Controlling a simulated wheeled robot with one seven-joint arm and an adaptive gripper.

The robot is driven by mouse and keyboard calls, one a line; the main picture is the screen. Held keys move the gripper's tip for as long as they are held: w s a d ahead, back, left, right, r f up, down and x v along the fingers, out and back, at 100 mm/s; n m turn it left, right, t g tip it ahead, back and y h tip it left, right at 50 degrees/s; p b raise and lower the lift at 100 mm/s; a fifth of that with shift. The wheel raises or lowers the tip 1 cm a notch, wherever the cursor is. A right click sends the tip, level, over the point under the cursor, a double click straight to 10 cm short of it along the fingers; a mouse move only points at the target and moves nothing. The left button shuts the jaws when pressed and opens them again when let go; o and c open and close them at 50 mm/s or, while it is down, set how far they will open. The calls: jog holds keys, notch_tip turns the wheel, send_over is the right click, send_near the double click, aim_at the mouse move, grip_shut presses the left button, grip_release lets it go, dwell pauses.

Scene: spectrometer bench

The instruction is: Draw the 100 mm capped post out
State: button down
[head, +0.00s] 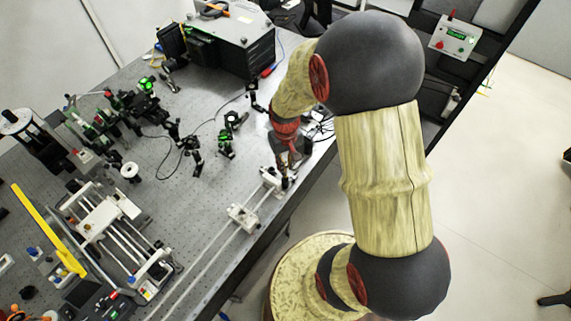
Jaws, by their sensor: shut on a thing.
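My gripper (286,168) points down at the right edge of the bench, beside the white carrier (270,179) at the upper end of the rail. It is shut on a slim dark piece (285,183), which I take to be the capped post. The fingers and wrist hide most of the post, and its cap cannot be made out. It is too small to tell whether its lower end is still inside a holder.
A second white carrier (242,216) sits lower on the long rail (205,267). Black optics mounts (232,121) with cables stand to the left of my gripper. A large dark instrument box (232,40) is at the back. The perforated bench top (215,180) between is mostly bare.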

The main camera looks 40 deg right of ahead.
jog(key=shift+r, duration=0.25)
dwell(0.4)
jog(key=shift+r+p, duration=0.95)
jog(key=shift+r, duration=0.25)
jog(key=shift+s+f, duration=0.1)
